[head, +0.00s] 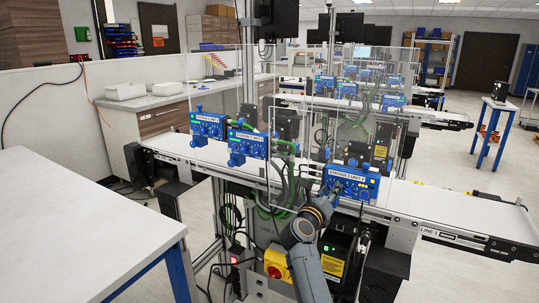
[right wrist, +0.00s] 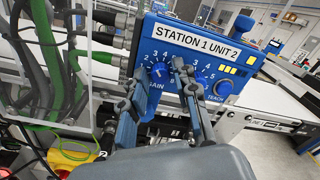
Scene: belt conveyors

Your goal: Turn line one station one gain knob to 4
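A blue control box labelled "STATION 1 UNIT 2" (right wrist: 196,40) fills the middle of the right wrist view; in the head view the box (head: 362,180) stands beside the line 1 belt. Its gain knob (right wrist: 159,71) is blue, with numbers around it and "GAIN" below; its exact setting is too small to read. My right gripper (right wrist: 160,72) is open, one fingertip either side of this knob; I cannot tell whether they touch it. The right finger partly covers the neighbouring dial. My right gripper also shows in the head view (head: 334,192). My left gripper is out of view.
More blue boxes (head: 208,124) stand farther left along the belt (head: 440,199). Clear panels and green cables (right wrist: 70,75) are close left of the box. A white table (head: 80,230) stands left.

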